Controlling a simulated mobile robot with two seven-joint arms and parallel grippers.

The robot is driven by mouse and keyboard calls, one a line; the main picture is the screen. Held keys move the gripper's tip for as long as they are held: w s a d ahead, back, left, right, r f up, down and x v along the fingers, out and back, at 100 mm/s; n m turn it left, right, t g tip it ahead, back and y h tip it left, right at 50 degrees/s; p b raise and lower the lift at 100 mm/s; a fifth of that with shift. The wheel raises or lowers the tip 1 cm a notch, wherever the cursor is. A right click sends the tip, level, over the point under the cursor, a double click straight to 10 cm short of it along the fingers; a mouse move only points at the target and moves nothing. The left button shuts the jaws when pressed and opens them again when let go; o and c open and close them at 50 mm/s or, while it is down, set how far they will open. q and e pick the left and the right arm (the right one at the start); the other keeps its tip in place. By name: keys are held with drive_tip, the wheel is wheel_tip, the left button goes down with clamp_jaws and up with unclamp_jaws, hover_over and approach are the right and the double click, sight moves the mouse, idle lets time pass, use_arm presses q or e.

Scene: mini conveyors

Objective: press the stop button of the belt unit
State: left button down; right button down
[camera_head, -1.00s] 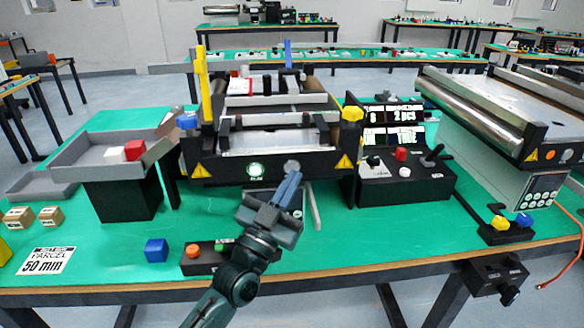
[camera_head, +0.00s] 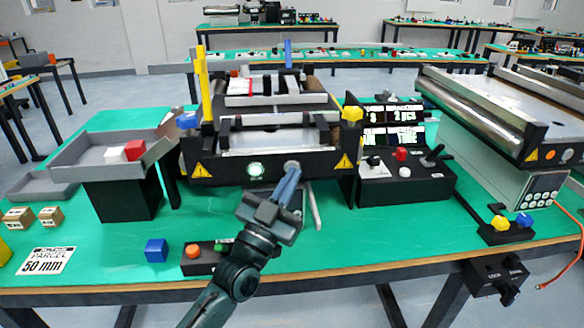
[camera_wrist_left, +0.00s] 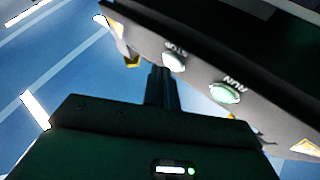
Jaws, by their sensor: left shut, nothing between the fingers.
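The belt unit (camera_head: 225,170) stands mid-table with a dark front panel. Its grey-white stop button (camera_head: 291,165) is on the panel, right of the lit green run button (camera_head: 256,169). The left wrist view shows the stop button (camera_wrist_left: 174,62), labelled STOP, and the run button (camera_wrist_left: 225,93), labelled RUN. My left gripper (camera_head: 294,173) is shut and empty, its fingertips at the lower edge of the stop button. In the left wrist view, the fingertips (camera_wrist_left: 160,71) are close beside it; I cannot tell whether they touch. My right gripper is not in view.
A control box (camera_head: 405,187) with a red button and joystick stands to the right. A small button box (camera_head: 203,262) and a blue cube (camera_head: 157,250) lie near the front edge. A grey tray (camera_head: 85,159) stands at the left.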

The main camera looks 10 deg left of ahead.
use_arm(q)
drive_tip(key=shift+w+a, duration=0.1)
drive_tip(key=shift+w, duration=0.3)
idle(0.3)
drive_tip(key=shift+s, duration=0.1)
drive_tip(key=shift+s+d+p, duration=0.2)
drive_tip(key=shift+s+p, duration=0.2)
drive_tip(key=shift+s, duration=0.3)
drive_tip(key=s+p, duration=0.1)
drive_tip(key=s, duration=0.1)
drive_tip(key=s+d+p, duration=0.1)
drive_tip(key=s, duration=0.1)
drive_tip(key=shift+s+d, duration=0.2)
drive_tip(key=shift+s, duration=0.2)
idle(0.5)
